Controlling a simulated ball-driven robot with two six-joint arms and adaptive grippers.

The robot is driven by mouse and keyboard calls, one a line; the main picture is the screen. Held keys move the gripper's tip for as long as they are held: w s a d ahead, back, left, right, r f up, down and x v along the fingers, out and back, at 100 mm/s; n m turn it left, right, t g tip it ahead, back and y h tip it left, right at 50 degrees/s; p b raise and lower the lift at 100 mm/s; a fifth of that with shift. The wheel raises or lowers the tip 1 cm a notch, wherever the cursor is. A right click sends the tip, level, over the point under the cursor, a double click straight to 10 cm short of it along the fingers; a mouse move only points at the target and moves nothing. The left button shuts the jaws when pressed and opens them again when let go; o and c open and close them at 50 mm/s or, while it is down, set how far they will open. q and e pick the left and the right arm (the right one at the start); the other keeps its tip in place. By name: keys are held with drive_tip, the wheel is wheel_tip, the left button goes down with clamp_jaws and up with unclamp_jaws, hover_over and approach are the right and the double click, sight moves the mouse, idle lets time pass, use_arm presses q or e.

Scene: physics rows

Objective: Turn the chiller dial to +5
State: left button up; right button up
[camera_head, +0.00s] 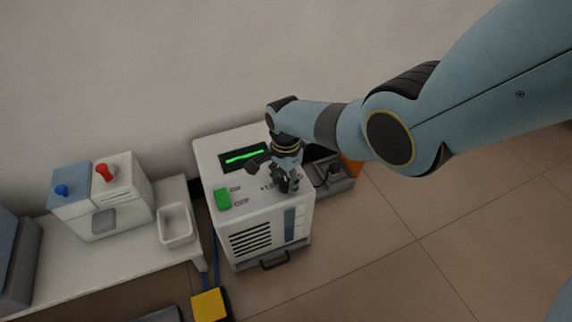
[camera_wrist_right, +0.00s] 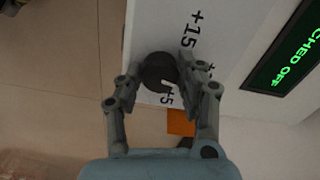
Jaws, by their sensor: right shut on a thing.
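The chiller is a white box (camera_head: 268,222) on the floor, with a dark display (camera_head: 245,158) showing green text on its top. My right gripper (camera_head: 288,184) is over the right part of the top and hides the dial in the head view. In the wrist view the dial (camera_wrist_right: 157,70) is a dark round knob between the fingers of my right gripper (camera_wrist_right: 158,76), which is shut on it. A light notch on the knob faces the "+5" label. A "+15" label stands beyond it, and another label is partly hidden by the right finger. My left gripper is out of view.
A green button (camera_head: 222,199) is on the chiller's left top. A white bench (camera_head: 125,255) at left holds a box with blue and red knobs (camera_head: 104,172) and a white tray (camera_head: 176,240). A yellow block (camera_head: 209,304) is on the floor.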

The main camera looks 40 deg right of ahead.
drive_tip(key=m, duration=0.4)
drive_tip(key=shift+m+p, duration=0.3)
drive_tip(key=shift+p, duration=0.05)
drive_tip(key=m, duration=0.3)
drive_tip(key=shift+m, duration=0.8)
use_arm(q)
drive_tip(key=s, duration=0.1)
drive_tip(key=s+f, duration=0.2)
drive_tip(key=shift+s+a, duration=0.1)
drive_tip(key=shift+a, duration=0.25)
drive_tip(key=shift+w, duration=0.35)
use_arm(e)
drive_tip(key=shift+m, duration=0.3)
drive_tip(key=o, duration=1.1)
drive_tip(key=shift+c, duration=0.2)
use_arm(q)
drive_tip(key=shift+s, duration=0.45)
use_arm(e)
drive_tip(key=shift+o, duration=0.4)
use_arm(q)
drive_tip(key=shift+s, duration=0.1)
